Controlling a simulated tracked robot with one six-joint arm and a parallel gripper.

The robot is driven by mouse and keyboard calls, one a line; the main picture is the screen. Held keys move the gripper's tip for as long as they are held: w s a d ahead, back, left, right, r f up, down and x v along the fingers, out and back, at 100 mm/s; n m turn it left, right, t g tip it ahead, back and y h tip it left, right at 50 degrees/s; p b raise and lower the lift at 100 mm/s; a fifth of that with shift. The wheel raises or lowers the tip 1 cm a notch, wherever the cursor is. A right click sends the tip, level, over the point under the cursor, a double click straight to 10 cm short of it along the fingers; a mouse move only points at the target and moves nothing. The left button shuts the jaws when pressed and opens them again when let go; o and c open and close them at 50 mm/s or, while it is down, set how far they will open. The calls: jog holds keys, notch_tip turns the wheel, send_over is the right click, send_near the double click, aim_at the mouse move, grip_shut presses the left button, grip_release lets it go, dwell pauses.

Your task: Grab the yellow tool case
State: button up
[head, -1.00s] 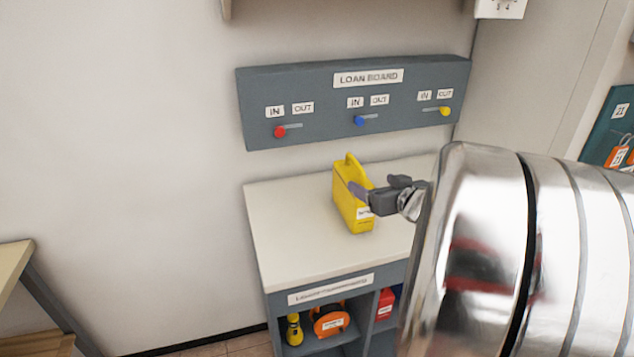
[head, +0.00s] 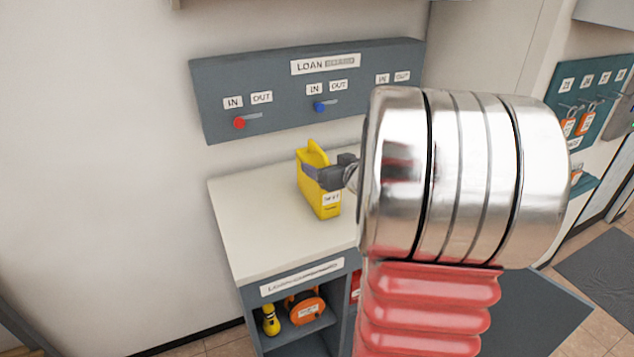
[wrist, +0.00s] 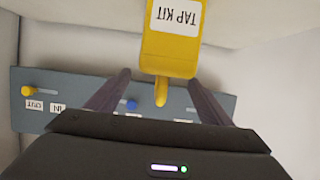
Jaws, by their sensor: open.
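The yellow tool case (head: 312,194) stands upright on the pale top of a grey cabinet, its handle at the top. It carries a white label, which reads TAP KIT in the upside-down wrist view, where the case (wrist: 168,50) fills the top middle. My gripper (head: 318,174) is at the upper part of the case, partly covering it from the right. In the wrist view my gripper (wrist: 158,78) is open, with its dark fingers on either side of the handle. I cannot tell whether either finger touches the case.
The cabinet top (head: 262,235) is clear to the left of the case. A grey loan board (head: 280,90) with sliders is on the wall behind. A yellow torch-like item (head: 270,320) and an orange round item (head: 306,306) sit in the shelf below. My arm hides the right side.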

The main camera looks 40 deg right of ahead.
aim_at(317, 160)
jog(key=shift+w, duration=0.1)
jog(key=shift+x, duration=2.5)
jog(key=shift+a+f, duration=0.1)
jog(key=shift+c, duration=0.5)
grip_shut()
